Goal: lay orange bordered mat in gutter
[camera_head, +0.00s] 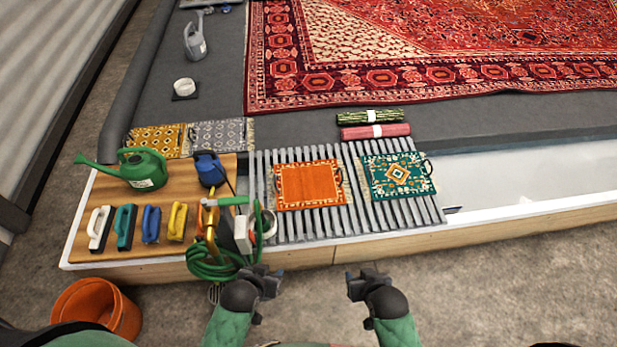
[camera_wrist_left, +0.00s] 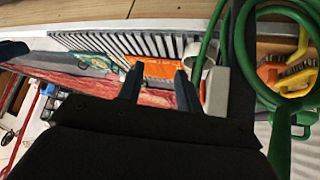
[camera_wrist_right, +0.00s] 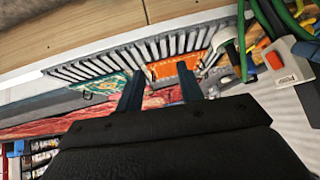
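The orange bordered mat (camera_head: 309,186) lies flat on the slatted grate (camera_head: 355,205), with a dark handle loop at its right edge. It also shows in the left wrist view (camera_wrist_left: 158,69) and the right wrist view (camera_wrist_right: 166,68). The open pale channel (camera_head: 535,172), which looks like the gutter, runs right of the grate and looks empty. My left gripper (camera_head: 270,279) and right gripper (camera_head: 364,281) are in front of the trough's front rail, nearer to me than the mat. Both are open and empty, their fingers apart in the wrist views.
A teal patterned mat (camera_head: 398,175) lies right of the orange one. A green hose coil (camera_head: 211,264) and spray handle hang over the front rail at left. A wooden board (camera_head: 120,205) holds brushes and a green watering can (camera_head: 142,169). Two rolled rugs (camera_head: 374,131) lie behind the grate.

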